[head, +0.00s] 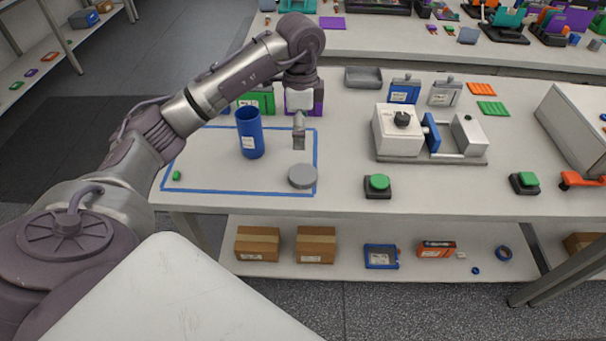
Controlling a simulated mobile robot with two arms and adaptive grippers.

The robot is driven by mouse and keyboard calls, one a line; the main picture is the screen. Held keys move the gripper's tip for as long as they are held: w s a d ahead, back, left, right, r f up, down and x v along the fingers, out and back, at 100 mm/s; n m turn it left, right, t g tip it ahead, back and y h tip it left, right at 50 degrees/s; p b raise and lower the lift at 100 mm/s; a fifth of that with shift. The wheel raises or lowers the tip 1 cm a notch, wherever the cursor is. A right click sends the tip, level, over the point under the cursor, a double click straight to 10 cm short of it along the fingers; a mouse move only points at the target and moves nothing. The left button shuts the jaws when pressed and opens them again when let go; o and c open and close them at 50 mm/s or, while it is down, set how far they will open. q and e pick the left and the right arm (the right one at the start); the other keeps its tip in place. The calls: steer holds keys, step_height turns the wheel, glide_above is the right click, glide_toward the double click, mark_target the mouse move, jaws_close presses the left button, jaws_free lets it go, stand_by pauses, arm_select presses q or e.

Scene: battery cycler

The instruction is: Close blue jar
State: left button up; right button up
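The blue jar (251,141) stands upright on the table inside a blue-taped rectangle. Its top looks open, with no lid on it. A round grey lid-like disc (302,178) lies flat at the front right corner of the rectangle. My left gripper (299,145) points down behind the disc and to the right of the jar, apart from both as far as I can see. Its fingers are seen edge-on, so their opening cannot be told. Nothing shows held in it. My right gripper is out of view.
A small green object (177,175) lies at the rectangle's left. Green (262,98) and purple (318,98) holders stand behind my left gripper. A white clamp-like device (398,132), a green button (378,183) and another green button (524,182) stand to the right. The rectangle's front middle is clear.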

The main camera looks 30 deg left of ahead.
arm_select(q)
steer(key=shift+f, duration=0.1)
steer(key=p, duration=0.2)
glide_above(303, 173)
steer(key=f, duration=0.8)
steer(key=shift+s+a+f, duration=0.1)
steer(key=shift+a+f, duration=0.1)
steer(key=shift+f, duration=0.05)
steer(key=shift+f, duration=0.3)
steer(key=f+p, duration=0.1)
steer(key=f, duration=0.2)
steer(key=shift+d+f+p, duration=0.2)
steer(key=shift+f+p, duration=0.15)
steer(key=shift+f, duration=0.45)
